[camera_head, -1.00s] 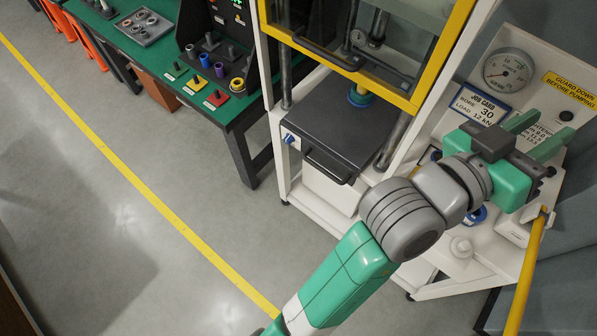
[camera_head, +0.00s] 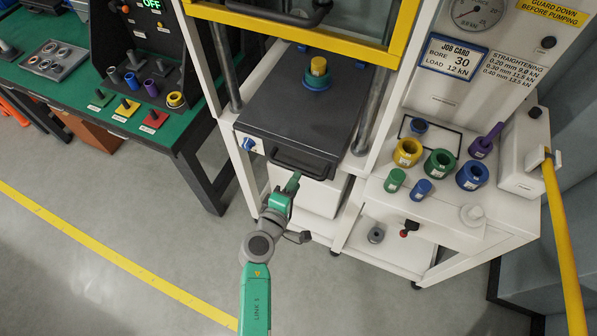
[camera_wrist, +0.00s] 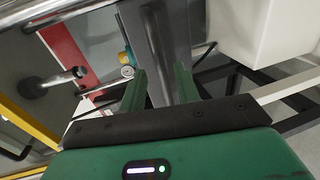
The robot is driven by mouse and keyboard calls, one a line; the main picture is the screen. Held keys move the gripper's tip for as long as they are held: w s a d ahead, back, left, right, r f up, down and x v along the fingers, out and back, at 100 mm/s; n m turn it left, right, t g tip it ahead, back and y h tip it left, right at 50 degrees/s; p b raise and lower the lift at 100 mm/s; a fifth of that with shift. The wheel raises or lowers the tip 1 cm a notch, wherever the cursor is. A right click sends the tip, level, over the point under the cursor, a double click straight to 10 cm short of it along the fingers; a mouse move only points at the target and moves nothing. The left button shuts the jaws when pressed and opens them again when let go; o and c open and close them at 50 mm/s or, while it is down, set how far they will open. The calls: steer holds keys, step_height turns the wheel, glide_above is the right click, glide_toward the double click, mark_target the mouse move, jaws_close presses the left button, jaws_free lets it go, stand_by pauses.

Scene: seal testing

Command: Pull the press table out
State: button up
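The press table (camera_head: 275,125) is a dark grey slab inside the white press frame. Its black bar handle (camera_head: 300,167) is on the front edge. A blue piece (camera_head: 317,78) with a yellow piece (camera_head: 319,65) on top stands towards the back of the table. My gripper (camera_head: 295,180) is just in front of and below the handle. In the wrist view my gripper (camera_wrist: 161,75) has its two green fingers apart, with the grey table edge (camera_wrist: 165,40) beyond them.
The yellow-framed guard (camera_head: 290,38) is raised above the table. A white side shelf (camera_head: 400,205) at right holds several coloured rings and plugs. A yellow lever (camera_head: 560,230) stands far right. A green bench (camera_head: 50,85) is at left. The floor in front is clear.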

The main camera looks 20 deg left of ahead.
mark_target(302, 170)
steer(key=b+x, duration=0.1)
steer(key=x, duration=0.4)
steer(key=shift+w, duration=0.25)
jaws_close()
